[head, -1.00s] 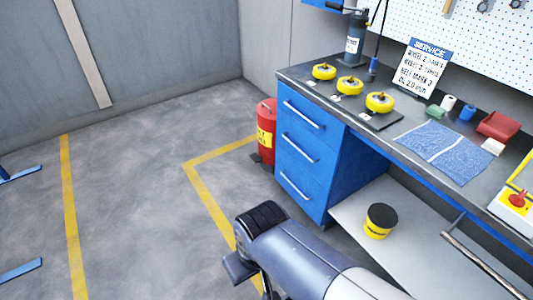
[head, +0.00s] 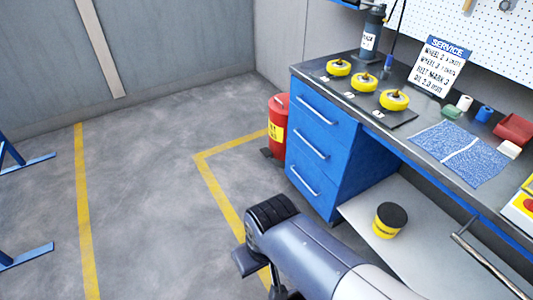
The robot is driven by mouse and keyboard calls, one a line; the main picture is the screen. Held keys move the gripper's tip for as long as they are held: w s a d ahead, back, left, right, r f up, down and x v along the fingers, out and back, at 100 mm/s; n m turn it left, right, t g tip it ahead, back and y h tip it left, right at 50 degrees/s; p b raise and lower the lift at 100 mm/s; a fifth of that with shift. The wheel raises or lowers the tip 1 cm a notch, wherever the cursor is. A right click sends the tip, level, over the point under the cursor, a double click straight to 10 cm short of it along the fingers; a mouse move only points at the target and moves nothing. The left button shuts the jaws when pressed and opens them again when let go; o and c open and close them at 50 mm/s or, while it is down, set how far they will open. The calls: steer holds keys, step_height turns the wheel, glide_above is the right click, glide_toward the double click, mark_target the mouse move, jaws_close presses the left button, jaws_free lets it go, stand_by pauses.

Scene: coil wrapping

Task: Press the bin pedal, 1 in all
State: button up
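A red bin (head: 279,124) with a yellow label stands on the floor at the left end of the blue drawer cabinet, partly hidden by it. A small dark pedal (head: 267,153) shows low at the bin's left front side. My arm reaches in from the bottom of the head view, well short of the bin. My gripper is not clearly seen; only the dark end of my arm shows, and its fingers are hidden.
A blue drawer cabinet (head: 323,150) stands right of the bin under a workbench (head: 430,130) holding yellow wheels, a blue cloth (head: 459,152) and a service sign (head: 441,66). A yellow-and-black tub (head: 389,220) sits on the lower shelf.

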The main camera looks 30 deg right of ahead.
steer(key=shift+s+f, duration=0.1)
steer(key=shift+s, duration=0.05)
jaws_close()
stand_by(1.4)
